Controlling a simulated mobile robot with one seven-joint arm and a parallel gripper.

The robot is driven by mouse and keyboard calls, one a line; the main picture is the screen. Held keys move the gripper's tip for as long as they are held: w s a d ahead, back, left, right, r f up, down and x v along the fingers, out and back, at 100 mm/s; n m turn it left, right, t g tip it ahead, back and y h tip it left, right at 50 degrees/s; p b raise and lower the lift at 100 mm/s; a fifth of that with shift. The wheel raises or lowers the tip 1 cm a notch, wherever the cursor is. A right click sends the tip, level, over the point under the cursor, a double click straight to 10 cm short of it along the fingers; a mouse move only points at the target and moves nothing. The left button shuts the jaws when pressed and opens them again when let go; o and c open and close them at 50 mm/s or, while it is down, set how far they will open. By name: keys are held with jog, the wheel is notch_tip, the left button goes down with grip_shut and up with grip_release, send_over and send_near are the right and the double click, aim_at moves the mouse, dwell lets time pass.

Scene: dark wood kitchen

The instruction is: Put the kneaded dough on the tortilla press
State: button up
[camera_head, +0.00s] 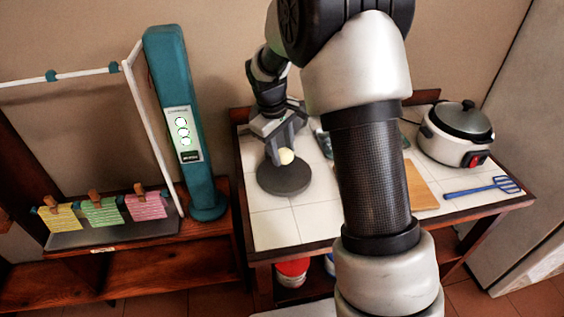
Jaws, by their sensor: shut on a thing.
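The dough is a small pale yellow ball (286,156) in the camera_head view. My gripper (282,150) is shut on the dough, with its fingers pointing down. The dough is over the back right part of a dark grey round plate (283,183), which looks like the tortilla press, on the white tiled table. I cannot tell whether the dough touches the plate. My arm crosses the middle of the view and hides part of the table.
A white cooker (455,137) with a dark lid stands at the table's right. A blue spatula (483,187) and a wooden board (420,188) lie in front of it. A teal column (181,110) and small coloured cloths (103,212) stand left. The table's front left tiles are clear.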

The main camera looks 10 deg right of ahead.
aim_at(282, 161)
jog(key=shift+s+a+x, duration=0.1)
jog(key=shift+a+x, duration=0.05)
jog(key=shift+x, duration=0.75)
jog(key=shift+s+a+x, duration=0.1)
jog(key=shift+a+x, duration=0.05)
jog(key=shift+x, duration=0.75)
jog(key=shift+f, duration=0.2)
jog(key=shift+f, duration=0.15)
jog(key=o, duration=1.1)
jog(key=shift+c, duration=0.2)
